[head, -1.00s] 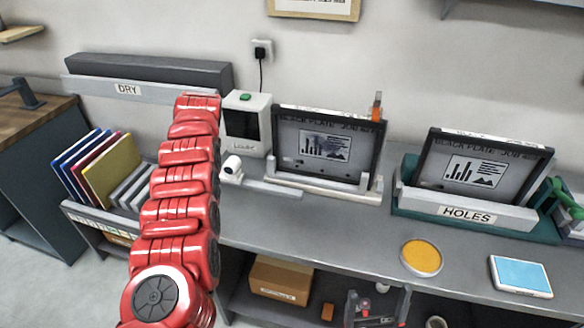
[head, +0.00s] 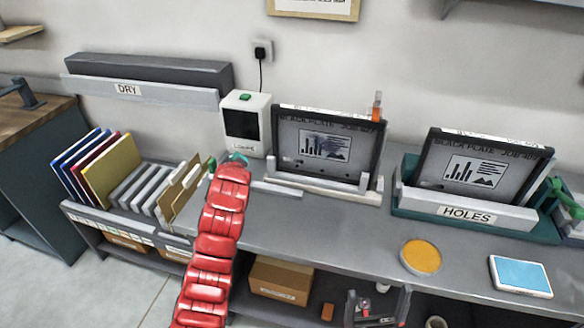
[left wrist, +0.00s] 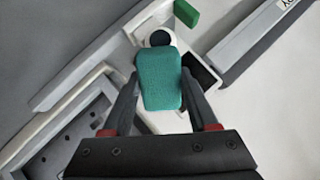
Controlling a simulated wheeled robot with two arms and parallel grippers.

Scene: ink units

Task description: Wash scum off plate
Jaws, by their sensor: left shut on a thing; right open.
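A black-framed plate (head: 350,173) stands tilted back in a white holder (head: 322,189), with a dark smudge on its grey face. A second similar plate (head: 432,172) stands in a teal holder marked HOLES. My left gripper is shut on a teal sponge (left wrist: 160,82), held between its fingers above a white round fitting (left wrist: 161,37). In the head view the sponge (head: 238,158) shows at the tip of my red left arm, left of the first plate; the arm largely hides the gripper. My right gripper (head: 379,290) is open and empty, low in front of the bench.
A white device (head: 245,122) with a green button stands behind the sponge. Folders (head: 110,168) fill a rack at left. A DRY ledge (head: 160,96) runs along the wall. An orange disc (head: 421,257) and a blue pad (head: 521,273) lie on the bench's front right.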

